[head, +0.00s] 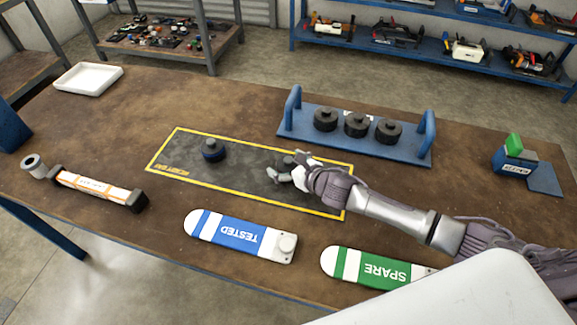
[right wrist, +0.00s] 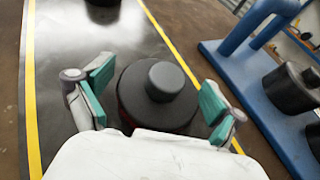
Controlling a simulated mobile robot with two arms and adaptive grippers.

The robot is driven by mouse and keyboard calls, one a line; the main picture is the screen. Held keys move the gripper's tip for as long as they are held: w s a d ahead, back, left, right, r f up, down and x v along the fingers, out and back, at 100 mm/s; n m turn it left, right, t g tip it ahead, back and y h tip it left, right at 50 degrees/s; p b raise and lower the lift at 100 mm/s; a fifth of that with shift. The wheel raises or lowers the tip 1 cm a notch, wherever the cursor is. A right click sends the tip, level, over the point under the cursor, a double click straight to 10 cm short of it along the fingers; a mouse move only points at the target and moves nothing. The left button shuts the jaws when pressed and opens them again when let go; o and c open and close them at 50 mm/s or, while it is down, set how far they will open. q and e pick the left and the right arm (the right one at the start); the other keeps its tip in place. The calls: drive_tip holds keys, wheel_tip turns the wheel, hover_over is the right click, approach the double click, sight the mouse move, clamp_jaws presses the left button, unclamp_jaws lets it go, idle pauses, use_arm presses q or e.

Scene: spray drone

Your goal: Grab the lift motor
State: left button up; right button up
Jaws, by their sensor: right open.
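A dark round motor (right wrist: 158,95) with a raised round cap stands on the black yellow-edged mat (head: 245,183). In the right wrist view it sits between the two teal-padded fingers of my right gripper (head: 288,168), which is open around it. A hint of red shows low on its side. In the head view this motor (head: 286,160) is partly hidden by the gripper. A second dark motor with a blue band (head: 212,151) stands on the mat further left. My left gripper is not in view.
A blue rack (head: 290,130) with upright handles holds three dark motors behind the mat. White-and-blue TESTED (head: 230,235) and white-and-green SPARE (head: 348,262) paddle-shaped pieces lie at the front. A white tray (head: 88,78) is at back left.

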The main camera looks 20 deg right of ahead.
drive_tip(key=shift+x, duration=0.75)
drive_tip(key=shift+r, duration=0.15)
drive_tip(key=c, duration=1.7)
